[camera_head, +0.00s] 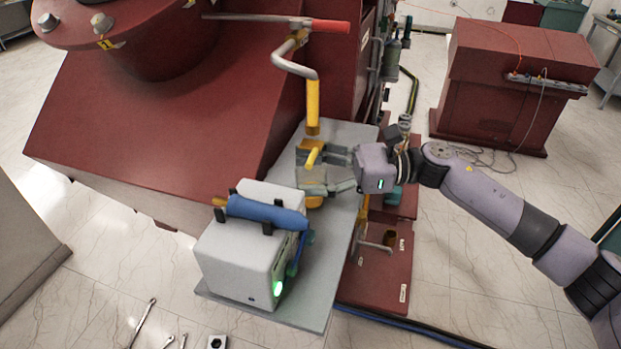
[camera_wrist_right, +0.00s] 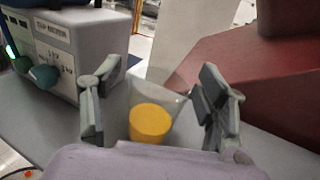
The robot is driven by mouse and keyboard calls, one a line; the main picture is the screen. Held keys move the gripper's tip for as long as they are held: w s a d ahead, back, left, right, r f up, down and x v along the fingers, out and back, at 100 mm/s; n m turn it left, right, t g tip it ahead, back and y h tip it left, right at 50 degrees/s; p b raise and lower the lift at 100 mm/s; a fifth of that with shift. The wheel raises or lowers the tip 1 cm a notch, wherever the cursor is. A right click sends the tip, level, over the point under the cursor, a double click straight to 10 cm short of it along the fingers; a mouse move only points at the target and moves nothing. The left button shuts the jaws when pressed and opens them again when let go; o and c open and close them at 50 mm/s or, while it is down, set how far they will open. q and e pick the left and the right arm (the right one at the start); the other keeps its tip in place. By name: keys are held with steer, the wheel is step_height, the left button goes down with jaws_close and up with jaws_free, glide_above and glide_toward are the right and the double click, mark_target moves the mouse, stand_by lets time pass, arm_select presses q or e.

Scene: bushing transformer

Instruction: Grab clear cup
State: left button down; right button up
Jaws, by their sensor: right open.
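The clear cup (camera_wrist_right: 152,112) shows in the right wrist view. It is see-through, with a yellow-orange fill or base, and stands upright on the grey surface. My right gripper (camera_wrist_right: 160,105) is open, with one finger on each side of the cup. I see a gap on the right; on the left the finger is close to the cup, and I cannot tell whether they touch. In the head view my right gripper (camera_head: 325,173) is over the grey table (camera_head: 345,215), where the cup is hard to make out among yellow parts. My left gripper is not in view.
A white box-shaped device (camera_head: 240,258) with a blue cylinder (camera_head: 265,212) on top stands at the table's near end. A bent pipe with a yellow sleeve (camera_head: 313,105) is beyond my gripper. The large red transformer body (camera_head: 170,120) borders the table on the left.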

steer(key=shift+d, duration=0.1)
steer(key=shift+c, duration=0.8)
steer(key=c, duration=1.2)
